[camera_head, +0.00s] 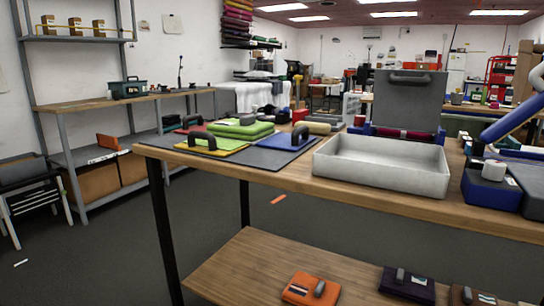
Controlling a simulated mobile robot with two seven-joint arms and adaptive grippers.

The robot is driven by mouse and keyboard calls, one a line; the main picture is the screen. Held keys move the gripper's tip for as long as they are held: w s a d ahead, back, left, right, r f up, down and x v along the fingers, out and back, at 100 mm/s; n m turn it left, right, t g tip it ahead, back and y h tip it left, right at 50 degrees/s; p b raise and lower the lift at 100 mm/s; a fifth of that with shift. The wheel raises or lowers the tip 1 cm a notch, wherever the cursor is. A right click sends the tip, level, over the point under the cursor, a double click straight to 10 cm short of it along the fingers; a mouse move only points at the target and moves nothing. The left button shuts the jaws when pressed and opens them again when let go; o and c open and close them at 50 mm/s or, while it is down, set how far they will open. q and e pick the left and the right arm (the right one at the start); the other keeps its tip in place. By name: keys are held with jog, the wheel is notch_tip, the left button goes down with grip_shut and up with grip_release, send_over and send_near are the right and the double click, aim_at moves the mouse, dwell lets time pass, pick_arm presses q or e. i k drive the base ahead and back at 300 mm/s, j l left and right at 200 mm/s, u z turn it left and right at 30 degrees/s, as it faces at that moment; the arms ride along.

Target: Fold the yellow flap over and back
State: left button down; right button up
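A flat yellow flap (230,145) lies on the dark grey mat (284,152) at the left part of the wooden table. A black arched handle (199,136) stands up at its left. A green folded cloth stack (240,129) sits just behind the yellow flap and hides part of what is there. Whether the flap is joined to something under it is too small to tell. Neither of my grippers shows in the head view.
A white open tray (376,182) stands right of the mat. Behind it is a grey upright lid (405,100) with a handle. Dark blue boxes (490,190) fill the right end. The lower shelf (235,275) holds an orange folded item (300,291) and other pouches.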

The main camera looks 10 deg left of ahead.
aim_at(212, 150)
jog(key=i+j, duration=0.1)
jog(key=j, duration=1.15)
jog(key=i+j+z, duration=0.1)
jog(key=j, duration=0.5)
jog(key=i, duration=0.05)
